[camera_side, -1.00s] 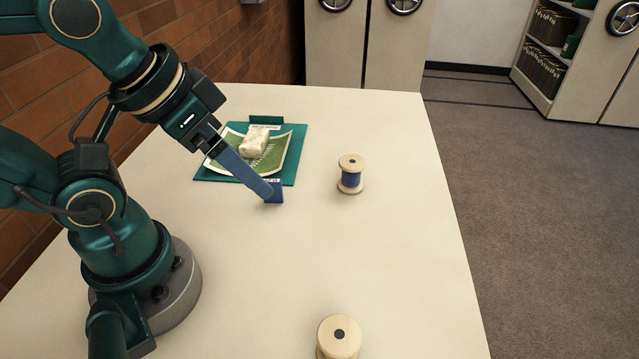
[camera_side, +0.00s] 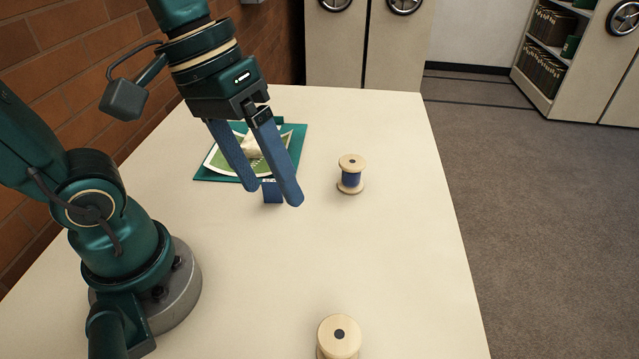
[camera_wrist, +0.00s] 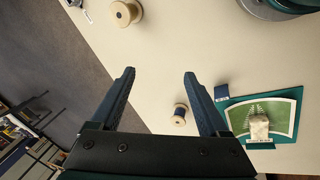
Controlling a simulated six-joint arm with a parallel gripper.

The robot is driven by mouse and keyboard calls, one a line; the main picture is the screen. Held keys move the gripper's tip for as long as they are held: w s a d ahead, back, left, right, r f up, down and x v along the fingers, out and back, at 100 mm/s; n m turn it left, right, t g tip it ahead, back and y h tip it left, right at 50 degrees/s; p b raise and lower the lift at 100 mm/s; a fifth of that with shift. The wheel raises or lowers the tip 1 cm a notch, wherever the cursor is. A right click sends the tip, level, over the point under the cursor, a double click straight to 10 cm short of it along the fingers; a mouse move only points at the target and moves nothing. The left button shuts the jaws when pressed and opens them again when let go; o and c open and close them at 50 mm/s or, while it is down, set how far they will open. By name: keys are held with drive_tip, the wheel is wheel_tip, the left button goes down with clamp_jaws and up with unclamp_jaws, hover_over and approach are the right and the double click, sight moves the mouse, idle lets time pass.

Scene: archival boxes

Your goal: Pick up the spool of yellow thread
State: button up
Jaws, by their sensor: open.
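One wooden spool (camera_side: 339,338) is cut off by the front edge of the side view, so its thread is hidden there. It appears at the top of the wrist view (camera_wrist: 124,13), mostly end-on, and I cannot tell its thread colour. Another wooden spool with blue thread (camera_side: 351,174) stands upright near the table's right side; the wrist view shows it beyond my fingers (camera_wrist: 180,115). No yellow thread is clearly visible. My gripper (camera_side: 272,196) is open and empty above the table, left of the blue-thread spool and apart from both spools. It also shows in the wrist view (camera_wrist: 159,73).
A teal folder (camera_side: 204,177) with a green printed sheet (camera_wrist: 281,110) and a pale lump (camera_wrist: 259,128) lies behind my gripper. A small blue block (camera_side: 271,196) sits at its near edge. The middle foreground of the table (camera_side: 390,260) is clear.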

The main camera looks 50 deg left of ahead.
drive_tip(key=w+d+f+n+g+h, duration=0.2)
drive_tip(key=w+d+g+h, duration=0.1)
drive_tip(key=d+g, duration=0.15)
drive_tip(key=n+g+h, duration=0.3)
drive_tip(key=g, duration=0.2)
approach(338, 343)
drive_tip(key=d+f, duration=0.1)
drive_tip(key=d, duration=0.1)
drive_tip(key=shift+n+g, duration=0.6)
drive_tip(key=shift+g, duration=0.15)
drive_tip(key=f, duration=0.2)
drive_tip(key=s+f, duration=0.1)
drive_tip(key=f, duration=0.1)
drive_tip(key=shift+d, duration=0.3)
drive_tip(key=shift+s+d+f, duration=0.15)
drive_tip(key=shift+s+f, duration=0.2)
drive_tip(key=shift+f, duration=0.1)
drive_tip(key=shift+x, duration=2.3)
clamp_jaws()
